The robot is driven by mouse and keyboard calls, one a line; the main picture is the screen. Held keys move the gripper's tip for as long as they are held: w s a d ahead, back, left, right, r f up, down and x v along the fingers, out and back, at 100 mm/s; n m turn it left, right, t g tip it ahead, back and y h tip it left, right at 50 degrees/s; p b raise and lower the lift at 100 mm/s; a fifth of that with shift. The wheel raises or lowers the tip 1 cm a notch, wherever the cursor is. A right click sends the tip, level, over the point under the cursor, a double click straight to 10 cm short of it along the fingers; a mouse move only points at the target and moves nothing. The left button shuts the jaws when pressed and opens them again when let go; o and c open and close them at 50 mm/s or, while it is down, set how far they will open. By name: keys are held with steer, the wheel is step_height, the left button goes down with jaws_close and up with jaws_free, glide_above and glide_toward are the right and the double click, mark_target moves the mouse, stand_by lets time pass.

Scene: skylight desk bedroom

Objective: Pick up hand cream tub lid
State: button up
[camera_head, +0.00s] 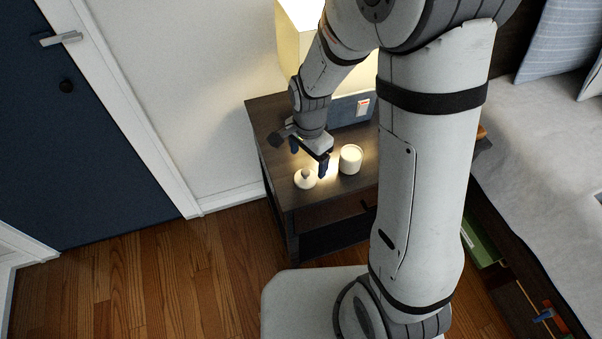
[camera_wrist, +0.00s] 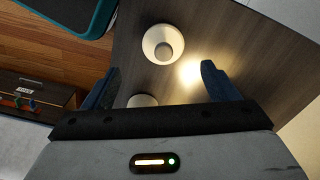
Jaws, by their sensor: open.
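The hand cream tub lid (camera_head: 306,179) is a cream-white disc with a round knob on top. It lies knob up near the front left of the dark nightstand (camera_head: 276,128). In the wrist view the lid (camera_wrist: 151,47) shows just beyond the fingertips, roughly centred between them. A white round tub (camera_head: 350,160) stands to the right of the lid; in the wrist view a white round shape (camera_wrist: 142,100), likely the tub, is partly hidden by my gripper's body. My gripper (camera_head: 309,158) is open and empty, above the nightstand and apart from the lid; it also shows in the wrist view (camera_wrist: 160,69).
A lit lamp (camera_head: 299,40) stands at the back of the nightstand, with a dark blue-grey box (camera_head: 345,110) nearby. A bed (camera_head: 545,165) is on the right, a wall and blue door (camera_head: 80,140) on the left. Wooden floor (camera_head: 150,280) is clear at the left front.

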mark_target(306, 172)
steer(key=f, duration=0.7)
steer(key=shift+a+f, duration=0.1)
steer(key=shift+a, duration=0.15)
steer(key=c, duration=1.1)
